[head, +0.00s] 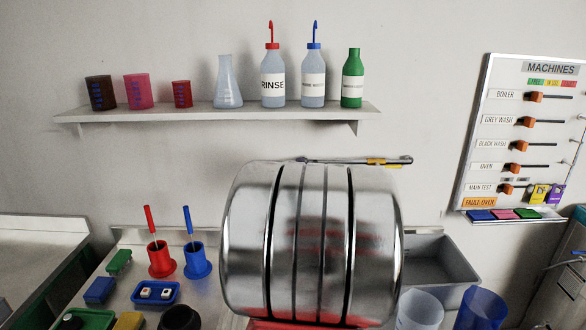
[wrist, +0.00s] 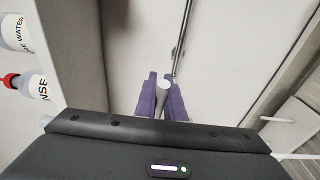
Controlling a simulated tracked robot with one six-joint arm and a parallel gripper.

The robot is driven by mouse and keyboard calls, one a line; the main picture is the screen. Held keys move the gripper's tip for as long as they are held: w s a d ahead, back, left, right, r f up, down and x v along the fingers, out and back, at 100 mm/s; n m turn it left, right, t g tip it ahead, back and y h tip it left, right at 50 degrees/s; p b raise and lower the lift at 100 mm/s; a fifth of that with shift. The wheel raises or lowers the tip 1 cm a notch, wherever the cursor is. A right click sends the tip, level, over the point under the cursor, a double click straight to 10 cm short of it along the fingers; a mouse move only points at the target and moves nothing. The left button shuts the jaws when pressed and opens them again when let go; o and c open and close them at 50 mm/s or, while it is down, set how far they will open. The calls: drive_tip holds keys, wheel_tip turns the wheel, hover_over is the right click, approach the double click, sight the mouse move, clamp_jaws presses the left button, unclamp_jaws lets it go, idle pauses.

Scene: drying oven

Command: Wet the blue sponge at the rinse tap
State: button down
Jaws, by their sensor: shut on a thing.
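My gripper (wrist: 162,84) shows in the wrist view as two purple fingers, shut on a pale grey rod-like piece (wrist: 162,99). A thin metal rod (wrist: 183,38) runs up the picture just beyond the fingertips. I cannot tell whether the held piece belongs to the rinse tap. In the head view the gripper is hidden. A blue block (head: 100,290), possibly the blue sponge, lies at the lower left, apart from where the gripper works. A thin dark bar with a yellow part (head: 375,161) shows above my large metal arm link; I cannot tell whether it is the tap.
A wall shelf (head: 220,113) carries beakers, a flask and bottles, including the rinse bottle (head: 272,85). Red (head: 161,260) and blue (head: 197,262) holders stand on the bench. A grey basin (head: 440,262) and two cups are at right. A machines board (head: 520,120) hangs on the wall.

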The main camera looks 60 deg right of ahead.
drive_tip(key=shift+f, duration=0.2)
drive_tip(key=c, duration=1.8)
unclamp_jaws()
drive_tip(key=shift+r, duration=0.1)
drive_tip(key=shift+c, duration=0.2)
drive_tip(key=shift+a, duration=0.15)
drive_tip(key=v, duration=1.3)
drive_tip(key=shift+s+a, duration=0.15)
drive_tip(key=shift+a, duration=0.1)
